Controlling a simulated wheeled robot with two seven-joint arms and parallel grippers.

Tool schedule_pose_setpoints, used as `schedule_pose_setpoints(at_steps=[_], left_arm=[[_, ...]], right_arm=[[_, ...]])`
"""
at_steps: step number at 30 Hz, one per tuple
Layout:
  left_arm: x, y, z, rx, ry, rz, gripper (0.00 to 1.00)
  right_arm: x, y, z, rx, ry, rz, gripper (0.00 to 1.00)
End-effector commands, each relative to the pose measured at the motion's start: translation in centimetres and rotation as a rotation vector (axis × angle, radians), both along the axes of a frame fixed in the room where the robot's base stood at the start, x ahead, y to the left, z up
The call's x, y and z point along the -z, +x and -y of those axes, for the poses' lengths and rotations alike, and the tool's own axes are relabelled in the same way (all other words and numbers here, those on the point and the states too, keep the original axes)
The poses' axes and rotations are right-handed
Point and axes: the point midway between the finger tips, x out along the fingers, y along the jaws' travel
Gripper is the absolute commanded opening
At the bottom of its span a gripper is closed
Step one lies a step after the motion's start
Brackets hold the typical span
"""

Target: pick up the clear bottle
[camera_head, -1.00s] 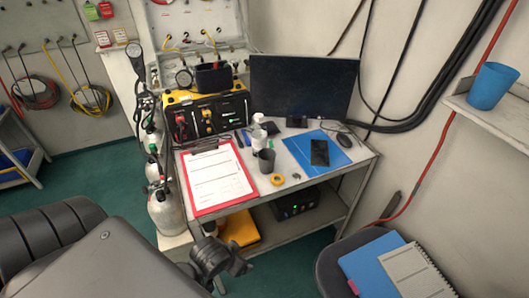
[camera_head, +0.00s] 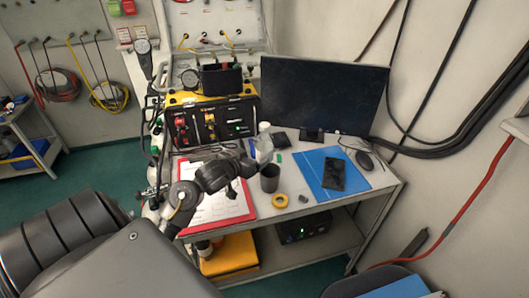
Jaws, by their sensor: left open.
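My left gripper (camera_head: 243,168) is over the desk, above the red clipboard (camera_head: 238,205), just to the left of the cup and in front of the bottle. Its jaws are open and I see nothing between them. Whether it touches the bottle cannot be told. My right gripper is not in view.
A monitor (camera_head: 325,97) stands at the back. A blue folder (camera_head: 318,165) with a black phone (camera_head: 333,175), a mouse (camera_head: 365,160) and a yellow tape roll (camera_head: 280,201) lie on the desk. The yellow-and-black panel box (camera_head: 212,122) stands at the back left.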

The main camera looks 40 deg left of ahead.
Motion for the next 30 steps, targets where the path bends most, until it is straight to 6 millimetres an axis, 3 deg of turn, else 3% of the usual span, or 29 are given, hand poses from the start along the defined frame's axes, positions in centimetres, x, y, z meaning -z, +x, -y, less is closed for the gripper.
schedule_pose_setpoints(at_steps=[6,14,24,30], left_arm=[[1.3,3.1,-0.4,0.002,-0.003,0.001,0.83],[1.6,3.8,-0.7,0.0,0.0,-0.001,0.83],[2.8,7.9,-1.6,-0.002,-0.002,-0.002,0.83],[3.2,8.5,-1.7,-0.001,0.001,-0.001,0.83]], right_arm=[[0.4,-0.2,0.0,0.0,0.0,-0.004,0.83],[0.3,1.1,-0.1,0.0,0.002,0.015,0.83],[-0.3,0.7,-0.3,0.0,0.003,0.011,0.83],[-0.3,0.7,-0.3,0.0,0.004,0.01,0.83]])
